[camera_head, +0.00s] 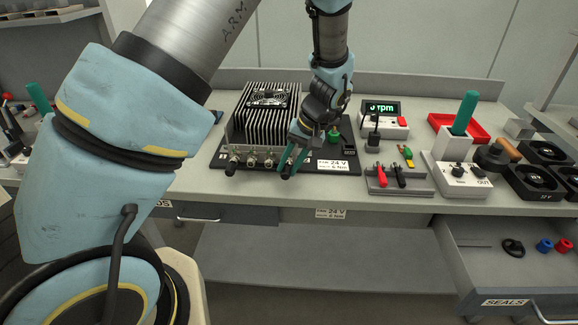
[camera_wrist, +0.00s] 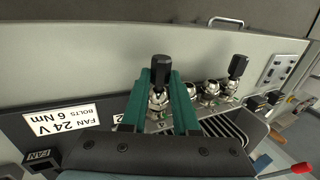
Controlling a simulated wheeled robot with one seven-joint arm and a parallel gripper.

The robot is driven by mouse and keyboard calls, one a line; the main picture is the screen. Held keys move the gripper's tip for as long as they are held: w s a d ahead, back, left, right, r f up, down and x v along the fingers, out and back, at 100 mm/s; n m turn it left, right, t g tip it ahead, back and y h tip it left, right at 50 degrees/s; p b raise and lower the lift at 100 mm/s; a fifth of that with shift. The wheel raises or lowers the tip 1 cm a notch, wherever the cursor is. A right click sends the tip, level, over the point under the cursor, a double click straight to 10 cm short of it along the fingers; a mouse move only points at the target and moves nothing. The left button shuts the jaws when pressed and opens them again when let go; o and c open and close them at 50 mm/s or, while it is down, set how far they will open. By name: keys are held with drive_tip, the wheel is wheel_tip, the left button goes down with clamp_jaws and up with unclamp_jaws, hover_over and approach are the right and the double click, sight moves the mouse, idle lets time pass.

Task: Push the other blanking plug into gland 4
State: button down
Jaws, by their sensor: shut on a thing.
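A finned black housing (camera_head: 262,113) stands on the bench with a row of metal glands along its front edge. In the wrist view my gripper (camera_wrist: 161,80), with green fingers, is shut on a black blanking plug (camera_wrist: 159,69). The plug is in line with the end gland (camera_wrist: 159,97), which shows between the fingers; how deep it sits I cannot tell. In the head view my gripper (camera_head: 291,168) is at the row's right end. Another black plug (camera_wrist: 238,67) sits in the gland at the opposite end. Two glands (camera_wrist: 200,88) between them show no plug.
A label plate (camera_head: 333,165) and a green-knobbed part (camera_head: 333,134) are right of my gripper. An open drawer (camera_head: 505,302) juts out below, holding small seals.

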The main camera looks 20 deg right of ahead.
drive_tip(key=shift+w, duration=0.1)
drive_tip(key=c, duration=0.6)
unclamp_jaws()
drive_tip(key=b+v, duration=0.2)
drive_tip(key=v, duration=0.9)
drive_tip(key=shift+b, duration=0.4)
drive_tip(key=shift+w+a, duration=0.1)
